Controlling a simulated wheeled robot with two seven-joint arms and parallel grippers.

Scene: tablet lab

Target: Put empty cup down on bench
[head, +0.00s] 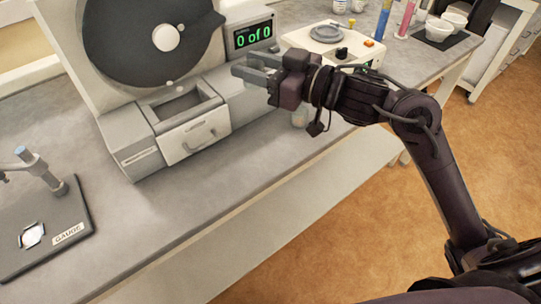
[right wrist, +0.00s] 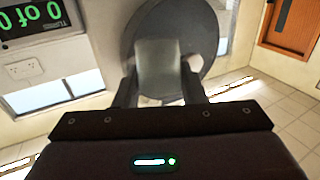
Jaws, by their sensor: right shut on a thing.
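My right gripper (head: 250,70) reaches in from the right, in front of the counting machine's right side and below its green display. In the right wrist view, its two fingers (right wrist: 158,88) are shut on a pale, translucent cup (right wrist: 158,65), which sits between them. No contents show in the cup. In the head view I cannot make out the cup clearly at the fingers. The grey bench (head: 95,160) runs below the gripper. My left gripper is not in view.
The counting machine (head: 215,90) has a dark disc, a "0 of 0" display (head: 253,35) and a front drawer (head: 195,135). A gauge (head: 68,235) stands at left. A balance (head: 327,33), coloured cylinders and bowls stand farther right.

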